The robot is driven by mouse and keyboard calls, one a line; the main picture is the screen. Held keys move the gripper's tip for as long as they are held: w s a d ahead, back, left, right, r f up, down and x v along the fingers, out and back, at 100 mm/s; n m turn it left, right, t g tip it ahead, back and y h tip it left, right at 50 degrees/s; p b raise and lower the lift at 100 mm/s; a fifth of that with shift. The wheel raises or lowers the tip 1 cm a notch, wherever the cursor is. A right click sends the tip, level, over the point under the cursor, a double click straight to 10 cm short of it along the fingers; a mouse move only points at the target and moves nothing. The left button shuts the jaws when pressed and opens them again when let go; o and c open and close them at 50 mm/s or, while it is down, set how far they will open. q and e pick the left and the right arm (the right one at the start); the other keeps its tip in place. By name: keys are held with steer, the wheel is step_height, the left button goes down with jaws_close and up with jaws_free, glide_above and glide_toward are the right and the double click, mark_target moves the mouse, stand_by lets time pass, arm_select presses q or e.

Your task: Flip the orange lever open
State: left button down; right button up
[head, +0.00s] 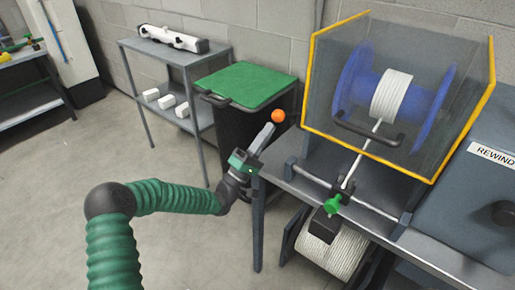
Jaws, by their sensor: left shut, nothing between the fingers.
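An orange ball-shaped knob (278,116), which looks like the orange lever's end, shows at the tip of my left gripper, in front of the green-lidded bin in the picture. The rest of the lever is hidden or not distinguishable. My left gripper (268,128) comes in from the lower left on a green ribbed arm, near the table's left end. Its grey fingers are shut with nothing held and point up and right toward the knob. The fingertips appear to meet or overlap the knob; I cannot tell whether they touch it. My right gripper is not in view.
A steel table (386,226) carries a yellow-edged clear guard (461,130) over a blue reel (432,112). A green-lidded bin (245,84) and a grey shelf (157,52) stand behind. The floor at left is clear.

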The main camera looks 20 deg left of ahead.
mark_target(273, 115)
arm_select(q)
steer(key=shift+w+d+r, duration=0.15)
steer(key=shift+w+r, duration=0.05)
steer(key=r+g+y+p, duration=0.1)
steer(key=r+p, duration=0.1)
steer(key=p, duration=0.3)
steer(key=w+r+g+y+p, duration=0.1)
steer(key=r+p, duration=0.2)
steer(key=p, duration=0.2)
steer(key=w+r+n+g+y+p, duration=0.1)
steer(key=r+p, duration=0.1)
steer(key=p, duration=0.4)
steer(key=shift+d+r+g, duration=0.35)
steer(key=shift+g, duration=0.05)
steer(key=w+d+r+g+y+p, duration=0.1)
steer(key=w+r+g+p, duration=0.1)
steer(key=p, duration=0.7)
steer(key=w+d+r+n+g+y+p, duration=0.1)
steer(key=w+g+p, duration=0.3)
steer(key=p, duration=0.4)
steer(key=shift+w+d+r+y+p, duration=0.35)
steer(key=shift+w+r+y, duration=0.15)
steer(key=shift+w+r, duration=0.2)
